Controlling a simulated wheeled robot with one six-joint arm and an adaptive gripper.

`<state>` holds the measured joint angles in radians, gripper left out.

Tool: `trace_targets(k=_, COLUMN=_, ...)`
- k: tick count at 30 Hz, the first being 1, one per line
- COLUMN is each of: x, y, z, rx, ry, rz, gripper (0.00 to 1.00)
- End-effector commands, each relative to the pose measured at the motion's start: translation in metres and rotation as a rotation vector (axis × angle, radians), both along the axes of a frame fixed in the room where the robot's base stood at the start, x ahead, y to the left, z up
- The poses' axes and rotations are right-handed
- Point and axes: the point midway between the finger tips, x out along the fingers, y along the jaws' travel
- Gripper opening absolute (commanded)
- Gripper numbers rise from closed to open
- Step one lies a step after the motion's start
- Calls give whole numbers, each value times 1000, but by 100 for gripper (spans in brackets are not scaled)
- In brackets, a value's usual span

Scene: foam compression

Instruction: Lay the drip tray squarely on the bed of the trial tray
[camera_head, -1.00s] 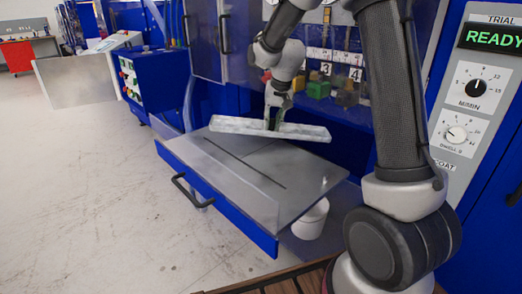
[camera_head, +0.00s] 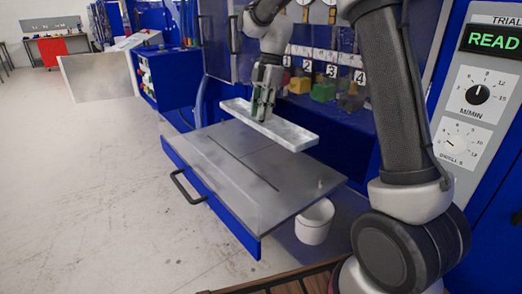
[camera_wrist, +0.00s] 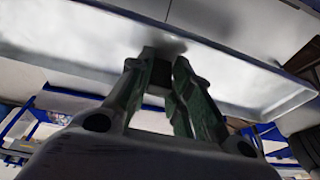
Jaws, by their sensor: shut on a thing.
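The drip tray (camera_head: 285,132) is a long, shallow grey-white tray with a low rim. My gripper (camera_head: 262,112) is shut on it near the middle of its long side and holds it above the trial tray. In the wrist view the drip tray (camera_wrist: 240,75) spans the picture, and my gripper's green fingers (camera_wrist: 165,60) meet its edge at the centre. The trial tray (camera_head: 225,185) is a blue drawer, pulled out, with a flat grey bed and a dark slot along it. The bed is bare. The drip tray hangs over its back part, apart from it.
A white bucket (camera_head: 314,222) stands under the right side of the trial tray. A black handle (camera_head: 187,190) juts from the drawer front. Coloured blocks (camera_head: 323,90) sit on a numbered shelf behind. A panel (camera_head: 480,100) with dials stands at right.

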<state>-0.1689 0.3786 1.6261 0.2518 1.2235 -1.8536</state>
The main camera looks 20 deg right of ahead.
Motion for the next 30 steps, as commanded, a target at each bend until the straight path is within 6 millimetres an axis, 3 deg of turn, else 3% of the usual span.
trace_targets(k=4, x=-2, y=3, z=-11, rx=1, ry=-2, rz=84, gripper=0)
trace_targets(k=9, x=-2, y=3, z=-44, rx=1, ry=-2, rz=88, gripper=0)
trace_targets(k=21, x=-2, y=3, z=-92, rx=1, ry=-2, rz=85, gripper=0)
trace_targets(k=28, x=-1, y=3, z=-97, rx=2, ry=-6, rz=85, gripper=0)
trace_targets(k=29, x=-2, y=3, z=-97, rx=2, ry=-6, rz=85, gripper=24)
trace_targets(k=30, x=-2, y=3, z=-97, rx=2, ry=-6, rz=84, gripper=32)
